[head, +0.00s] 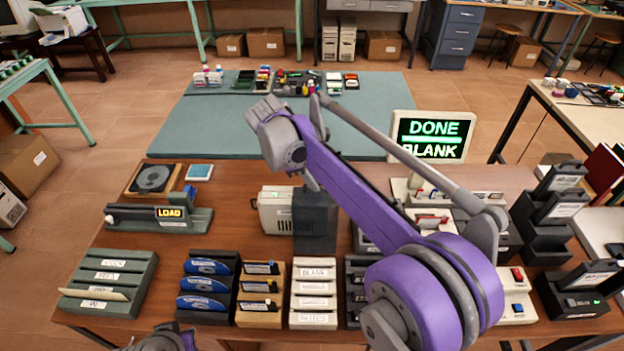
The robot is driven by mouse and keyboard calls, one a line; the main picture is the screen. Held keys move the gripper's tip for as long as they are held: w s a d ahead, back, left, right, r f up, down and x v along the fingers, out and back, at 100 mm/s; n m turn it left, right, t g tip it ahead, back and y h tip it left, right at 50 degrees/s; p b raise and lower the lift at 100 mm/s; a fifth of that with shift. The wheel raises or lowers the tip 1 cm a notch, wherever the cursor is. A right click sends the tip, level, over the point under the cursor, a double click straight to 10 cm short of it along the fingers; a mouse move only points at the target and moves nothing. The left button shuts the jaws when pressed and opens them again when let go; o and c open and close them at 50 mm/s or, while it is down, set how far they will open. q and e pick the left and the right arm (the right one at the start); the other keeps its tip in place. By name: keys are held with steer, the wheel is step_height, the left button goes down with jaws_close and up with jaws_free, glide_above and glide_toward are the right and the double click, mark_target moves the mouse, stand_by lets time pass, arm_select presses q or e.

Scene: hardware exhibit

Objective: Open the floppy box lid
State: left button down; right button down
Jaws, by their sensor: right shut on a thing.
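A dark grey upright box (315,222), which looks like the floppy box, stands on the brown table beside a beige vented unit (276,212). My right arm reaches over it from the lower right. My right gripper (312,184) is just above the box's top, mostly hidden behind the arm. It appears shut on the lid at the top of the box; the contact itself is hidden. The lid's angle cannot be made out. Only a bit of my left arm shows at the bottom edge; its gripper is out of view.
Disk racks (207,286) line the front edge, with a green rack (108,279) at left. A LOAD device (160,217) stands behind. Dark holders (557,205) crowd the right. A sign (431,135) reads DONE BLANK. The teal mat (235,122) has bare room.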

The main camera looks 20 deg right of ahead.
steer(key=c, duration=1)
jaws_free()
steer(key=shift+o, duration=0.2)
steer(key=v, duration=1)
steer(key=shift+r+p, duration=0.4)
steer(key=shift+s+a, duration=0.1)
steer(key=s+d+f+m+t+y, duration=0.2)
steer(key=s+f+m, duration=0.5)
steer(key=s, duration=0.5)
steer(key=s+d+f+m+t+y, duration=0.2)
steer(key=s+d+f+m, duration=0.3)
steer(key=s+f, duration=0.6)
steer(key=shift+s+m+t+y, duration=0.4)
steer(key=shift+s+m+t, duration=0.4)
steer(key=shift+s+m, duration=0.3)
